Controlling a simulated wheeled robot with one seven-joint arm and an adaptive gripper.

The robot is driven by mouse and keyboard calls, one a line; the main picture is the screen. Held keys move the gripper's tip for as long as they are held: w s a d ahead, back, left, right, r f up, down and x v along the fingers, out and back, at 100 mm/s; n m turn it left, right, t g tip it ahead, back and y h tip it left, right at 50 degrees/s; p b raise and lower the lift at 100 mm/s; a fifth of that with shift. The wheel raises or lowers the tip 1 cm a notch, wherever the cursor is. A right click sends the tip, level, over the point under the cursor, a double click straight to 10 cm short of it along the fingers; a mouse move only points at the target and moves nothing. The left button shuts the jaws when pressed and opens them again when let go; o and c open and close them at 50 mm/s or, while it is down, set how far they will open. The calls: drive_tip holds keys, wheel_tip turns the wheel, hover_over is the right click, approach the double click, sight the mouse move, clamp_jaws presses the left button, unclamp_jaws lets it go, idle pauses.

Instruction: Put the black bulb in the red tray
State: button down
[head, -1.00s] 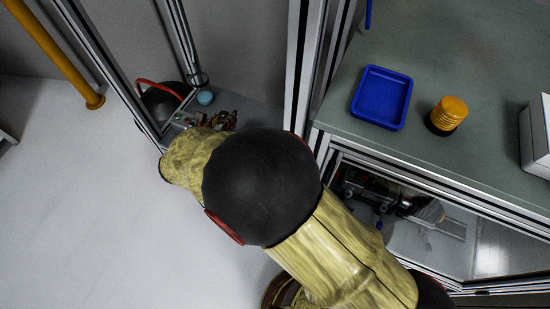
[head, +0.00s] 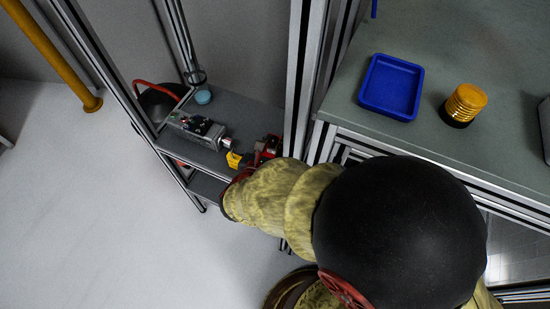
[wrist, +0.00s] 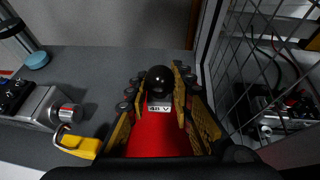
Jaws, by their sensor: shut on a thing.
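My gripper (wrist: 160,88) is shut on the black bulb (wrist: 159,78), a glossy dark ball between the yellow-faced fingertips in the wrist view. A flat red surface (wrist: 155,133) shows below, between the fingers, with a "48 V" label at its far end. I cannot tell whether it is the red tray. In the head view, red and dark parts (head: 267,148) show at the end of my arm, over the right part of a grey shelf; the bulb cannot be made out there. I cannot tell the bulb's height above the red surface.
The grey shelf (head: 245,112) holds a metal motor-like device (head: 198,130), a yellow padlock (head: 235,159) and a light-blue round piece (head: 203,96). A wire grid (wrist: 240,70) stands close right of my gripper. The bench bears a blue tray (head: 391,87) and an amber beacon (head: 465,104).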

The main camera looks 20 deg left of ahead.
wheel_tip(320, 180, down, 7)
drive_tip(key=shift+d+f+b, duration=0.1)
drive_tip(key=shift+b, duration=1.15)
drive_tip(key=shift+d+f+b, duration=0.2)
drive_tip(key=shift+f+b, duration=0.05)
drive_tip(key=shift+b, duration=0.05)
drive_tip(key=shift+f, duration=0.2)
drive_tip(key=c, duration=1.6)
unclamp_jaws()
drive_tip(key=shift+o, duration=0.3)
drive_tip(key=shift+r, duration=0.15)
